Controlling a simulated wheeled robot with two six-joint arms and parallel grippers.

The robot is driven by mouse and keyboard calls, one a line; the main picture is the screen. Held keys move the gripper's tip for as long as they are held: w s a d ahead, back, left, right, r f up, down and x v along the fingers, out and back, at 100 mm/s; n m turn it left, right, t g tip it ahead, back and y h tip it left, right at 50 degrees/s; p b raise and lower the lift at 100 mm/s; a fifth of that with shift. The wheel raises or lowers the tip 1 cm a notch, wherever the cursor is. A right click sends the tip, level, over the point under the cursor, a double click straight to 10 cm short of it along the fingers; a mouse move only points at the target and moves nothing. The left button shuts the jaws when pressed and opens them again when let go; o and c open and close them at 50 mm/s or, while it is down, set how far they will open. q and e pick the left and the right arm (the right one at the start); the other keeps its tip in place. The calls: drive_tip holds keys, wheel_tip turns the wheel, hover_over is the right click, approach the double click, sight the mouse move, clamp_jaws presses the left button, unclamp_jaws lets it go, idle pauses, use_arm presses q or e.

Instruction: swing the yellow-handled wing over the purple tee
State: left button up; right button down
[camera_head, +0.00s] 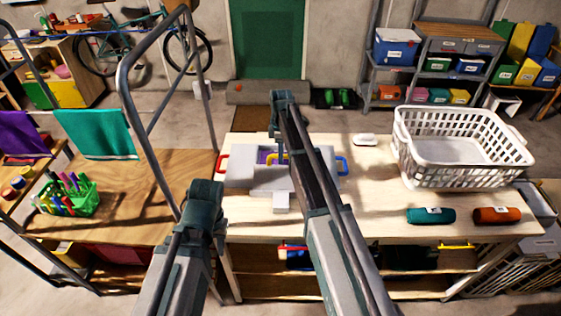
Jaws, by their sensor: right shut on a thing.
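A grey folding board (238,178) lies on the light wooden table, with a red handle (222,163) at its left and a blue handle (342,163) at its right. A small patch of the purple tee (263,157) shows at the board's middle; the rest is hidden. A bit of yellow beside it appears to be the handle of the yellow-handled wing. My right gripper (281,153) reaches down there and is shut, seemingly on that handle; my arm hides much of it. My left gripper (205,192) is low left, apart from the board; its fingers are hidden.
A white laundry basket (462,178) stands at the table's right, with a teal roll (431,215) and an orange roll (497,215) before it. A white object (365,140) lies at the back edge. A metal rail (127,95) rises at the left.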

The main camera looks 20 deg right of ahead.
drive_tip(key=shift+w+d+f+g+b, duration=0.15)
drive_tip(key=shift+w+f+g+b, duration=0.2)
drive_tip(key=shift+w, duration=0.2)
drive_tip(key=shift+w+d+f+g+b, duration=0.1)
drive_tip(key=shift+w+f+g+b, duration=0.15)
drive_tip(key=shift+w, duration=0.25)
drive_tip(key=shift+y, duration=0.3)
drive_tip(key=c, duration=1)
unclamp_jaws()
drive_tip(key=shift+c, duration=0.2)
drive_tip(key=shift+r, duration=0.2)
wheel_tip(320, 180, up, 13)
drive_tip(key=w+p, duration=0.2)
drive_tip(key=p, duration=1.1)
drive_tip(key=shift+w+d+r, duration=0.15)
drive_tip(key=shift+w+d, duration=0.2)
drive_tip(key=shift+d, duration=0.05)
